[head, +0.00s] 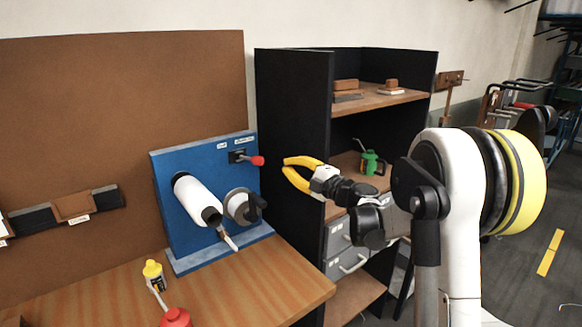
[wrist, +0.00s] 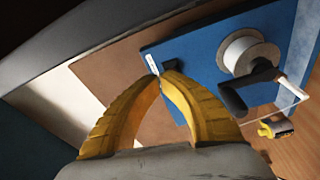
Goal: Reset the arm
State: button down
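My gripper (head: 284,165) has two yellow curved fingers. It is held in the air right of the blue panel and in front of the dark shelf unit, pointing left. In the wrist view the gripper (wrist: 159,76) has its fingertips together, with nothing visible between them. The arm is bent, with its white and yellow links at the right of the head view. The blue panel (head: 168,165) stands on the wooden table and carries a white cylinder (head: 195,198), a round spool with a black handle (head: 240,206) and a red-tipped lever (head: 256,160).
The shelf unit (head: 292,110) behind my gripper holds blocks and a green can (head: 371,162). A brown board rises at the left. Open floor lies right.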

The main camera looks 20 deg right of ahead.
jog(key=s+d+r+m+t+h+b, duration=0.1)
jog(key=s+r+m+t+h, duration=0.1)
jog(key=r+m+h, duration=0.25)
jog(key=s+d+r+m+t+h, duration=0.1)
jog(key=s+r+m+h, duration=0.25)
jog(key=r, duration=0.25)
jog(key=s+d+f+m+g+h+b, duration=0.1)
jog(key=s+d+m+g+h, duration=0.1)
jog(key=s+m+h, duration=0.35)
jog(key=s+a+f+m+g+y, duration=0.1)
jog(key=s+a+f+m+g, duration=0.1)
jog(key=s+f, duration=0.5)
jog(key=s+a+f+m+g+y+b, duration=0.1)
jog(key=s+a+f+g, duration=0.4)
jog(key=s, duration=0.8)
jog(key=s+a+f+m+g+y, duration=0.3)
jog(key=s+a+f+m, duration=0.1)
jog(key=s+f, duration=0.5)
notch_tip(320, 180, down, 2)
jog(key=shift+s+a+f+m+g+b, duration=0.25)
jog(key=shift+s+a+m+g+b, duration=0.1)
jog(key=shift+s+m, duration=0.1)
